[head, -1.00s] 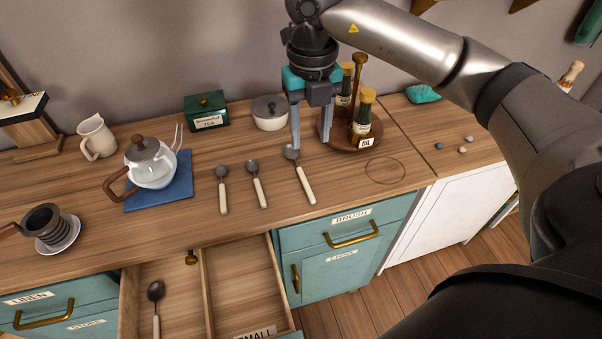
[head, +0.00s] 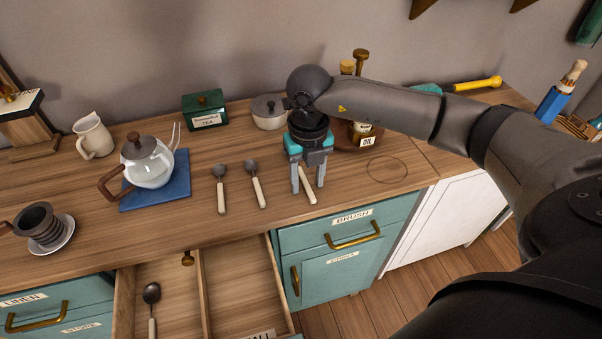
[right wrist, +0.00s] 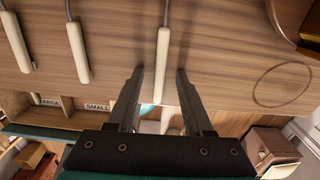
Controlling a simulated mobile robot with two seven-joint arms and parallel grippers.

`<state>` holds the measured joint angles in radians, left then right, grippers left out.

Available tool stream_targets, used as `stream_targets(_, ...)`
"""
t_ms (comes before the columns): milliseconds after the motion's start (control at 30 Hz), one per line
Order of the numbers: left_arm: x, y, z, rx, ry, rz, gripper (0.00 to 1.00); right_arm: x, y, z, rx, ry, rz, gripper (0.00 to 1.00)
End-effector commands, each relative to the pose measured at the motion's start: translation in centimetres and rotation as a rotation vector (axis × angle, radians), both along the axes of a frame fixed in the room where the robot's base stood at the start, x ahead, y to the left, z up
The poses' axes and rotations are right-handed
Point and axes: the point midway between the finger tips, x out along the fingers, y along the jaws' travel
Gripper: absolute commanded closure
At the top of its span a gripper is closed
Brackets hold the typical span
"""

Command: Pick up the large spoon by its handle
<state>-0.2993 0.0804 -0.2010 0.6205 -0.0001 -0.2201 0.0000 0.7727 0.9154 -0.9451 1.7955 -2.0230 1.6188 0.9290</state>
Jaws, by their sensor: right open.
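The large spoon with a cream handle (head: 308,186) lies on the wooden counter, the rightmost of the spoons there. In the head view my right gripper (head: 308,190) is open over it, one finger on each side of the handle, and hides the bowl end. In the right wrist view the cream handle (right wrist: 161,65) runs between the open fingers (right wrist: 158,75), and neither finger visibly touches it. Two smaller spoons (head: 221,191) (head: 258,187) lie to the left on the counter. My left gripper is not in view.
A round tray with bottles (head: 362,130) stands behind and right of my gripper. A grey lidded pot (head: 268,119) stands behind it. An open divided drawer (head: 240,285) juts out below, with a dark spoon (head: 152,293) in its left compartment.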

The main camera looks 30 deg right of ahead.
Motion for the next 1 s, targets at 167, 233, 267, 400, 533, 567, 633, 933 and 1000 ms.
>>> stream_targets(167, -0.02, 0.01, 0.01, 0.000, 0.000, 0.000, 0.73, 0.01, 0.02, -0.04, 0.000, -0.001, 0.000, 0.49)
stream_targets(233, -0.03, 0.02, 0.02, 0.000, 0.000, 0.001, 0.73, 0.01, 0.02, -0.03, 0.000, -0.001, 0.001, 0.52)
stream_targets(267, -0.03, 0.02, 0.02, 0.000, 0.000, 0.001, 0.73, 0.01, 0.02, -0.02, 0.000, -0.001, 0.000, 0.55)
stream_targets(400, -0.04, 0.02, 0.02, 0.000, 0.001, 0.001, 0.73, 0.03, 0.03, 0.00, 0.000, -0.001, 0.001, 0.71)
stream_targets(533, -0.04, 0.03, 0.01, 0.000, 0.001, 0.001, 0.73, 0.03, 0.03, 0.00, 0.000, -0.001, 0.001, 0.86)
stream_targets(567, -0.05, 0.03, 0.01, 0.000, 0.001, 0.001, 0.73, 0.03, 0.03, 0.01, 0.000, -0.001, 0.001, 0.89)
stream_targets(633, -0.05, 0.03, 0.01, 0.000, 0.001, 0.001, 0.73, 0.03, 0.03, 0.01, 0.000, -0.001, 0.000, 0.97)
stream_targets(933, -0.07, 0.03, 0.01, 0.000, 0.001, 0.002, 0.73, 0.03, 0.01, 0.02, 0.000, -0.001, 0.000, 1.00)
stream_targets(1000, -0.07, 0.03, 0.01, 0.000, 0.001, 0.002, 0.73, 0.03, 0.01, 0.03, 0.001, -0.002, 0.000, 1.00)
